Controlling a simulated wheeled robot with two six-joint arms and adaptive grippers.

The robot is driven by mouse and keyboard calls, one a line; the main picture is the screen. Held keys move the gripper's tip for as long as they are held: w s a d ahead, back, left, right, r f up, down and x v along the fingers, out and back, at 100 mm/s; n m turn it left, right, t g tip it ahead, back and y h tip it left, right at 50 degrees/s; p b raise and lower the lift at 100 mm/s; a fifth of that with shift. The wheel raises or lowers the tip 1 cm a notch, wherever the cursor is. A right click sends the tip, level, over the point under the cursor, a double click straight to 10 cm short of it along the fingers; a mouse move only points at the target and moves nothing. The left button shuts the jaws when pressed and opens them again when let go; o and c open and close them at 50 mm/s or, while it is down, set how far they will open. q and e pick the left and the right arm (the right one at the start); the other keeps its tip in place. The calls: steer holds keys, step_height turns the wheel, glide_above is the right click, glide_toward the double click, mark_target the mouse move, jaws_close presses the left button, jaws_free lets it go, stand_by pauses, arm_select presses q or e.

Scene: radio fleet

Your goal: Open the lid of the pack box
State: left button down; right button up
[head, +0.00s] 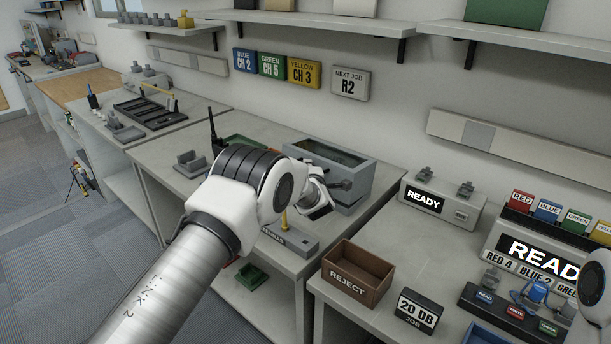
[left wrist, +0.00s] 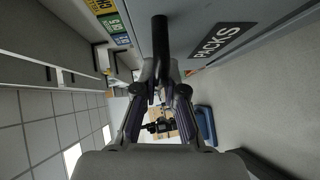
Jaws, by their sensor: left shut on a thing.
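The pack box (head: 362,187) is a grey box on the middle bench in the head view. A dark recessed area shows in its top; I cannot tell whether this is a see-through lid or the inside. My left gripper (head: 333,189) is at the box's front side, partly hidden by my own arm. In the left wrist view a black bar handle (left wrist: 160,38) stands out by a grey face with a "PACKS" label (left wrist: 220,40). My left gripper (left wrist: 160,90) is shut on this handle. My right gripper's fingers are not in view.
A grey block with a yellow peg (head: 290,238) sits in front of the box. A brown REJECT bin (head: 357,274) and a READY unit (head: 440,206) stand on the right bench. A black radio (head: 213,130) stands left of the box. Shelves hang above.

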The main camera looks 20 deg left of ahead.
mark_target(322, 154)
arm_select(q)
steer(key=w+r, duration=0.1)
steer(key=w+d+r, duration=0.1)
steer(key=w+r, duration=0.2)
steer(key=r, duration=0.1)
steer(key=shift+w+d, duration=0.25)
steer(key=shift+d, duration=0.1)
steer(key=shift+w+d+r+p, duration=0.2)
steer(key=shift+w+r, duration=0.1)
steer(key=shift+w, duration=0.2)
steer(key=shift+w+d+r+p, duration=0.15)
steer(key=shift+w+r, duration=0.15)
steer(key=shift+w, duration=0.15)
steer(key=c, duration=1.5)
jaws_free()
steer(key=v, duration=1.2)
steer(key=shift+a+f, duration=0.1)
